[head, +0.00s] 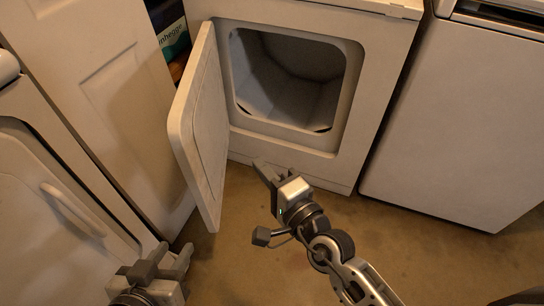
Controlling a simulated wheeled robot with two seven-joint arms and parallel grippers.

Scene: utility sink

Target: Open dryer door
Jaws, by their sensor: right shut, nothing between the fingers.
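The dryer (372,100) is the white machine at the top centre in the head view. Its door (200,125) stands swung out to the left, and the drum opening (288,80) is exposed. My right gripper (260,166) is shut and empty, in front of the dryer's lower front. It is to the right of the door's lower part and appears apart from it. My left gripper (172,258) is at the bottom left, below the door, with its fingers apart and nothing seen between them.
Another white machine (460,110) stands at the right. A white appliance with a handle (72,210) is at the left edge. A pale panel (105,85) stands left of the dryer door. A dark box (170,35) shows in the gap behind.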

